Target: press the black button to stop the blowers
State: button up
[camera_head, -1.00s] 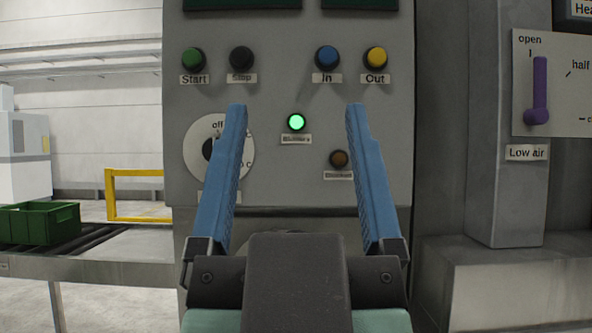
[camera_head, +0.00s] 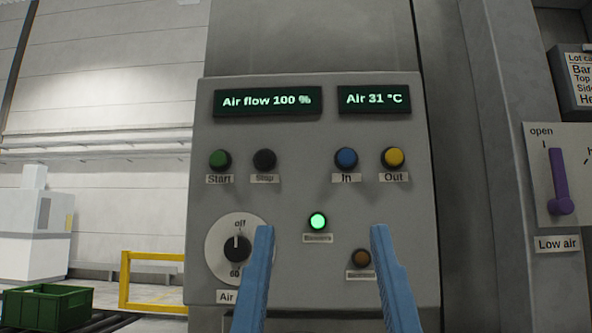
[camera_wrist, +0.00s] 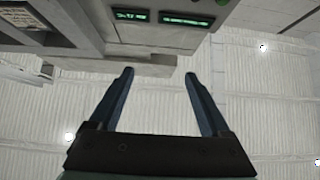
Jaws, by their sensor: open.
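The black button (camera_head: 264,160), labelled Stop, sits on the grey control panel (camera_head: 300,270), between the green Start button (camera_head: 220,159) and the blue In button (camera_head: 346,158). My gripper (camera_head: 322,230) is open and empty in the head view, its two blue fingers in front of the panel's lower part, below the black button. The wrist view also shows my gripper (camera_wrist: 160,74) with its fingers apart and nothing between them. The green Blowers lamp (camera_head: 318,222) is lit. The black button is not clearly seen in the wrist view.
The yellow Out button (camera_head: 394,157), an amber lamp (camera_head: 360,259) and an air dial (camera_head: 237,248) share the panel. Displays read Air flow 100 % (camera_head: 267,101) and Air 31 °C (camera_head: 375,99). A purple lever (camera_head: 558,182) is at right; a green crate (camera_head: 47,307) is at lower left.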

grip_shut()
dwell(0.5)
dwell(1.4)
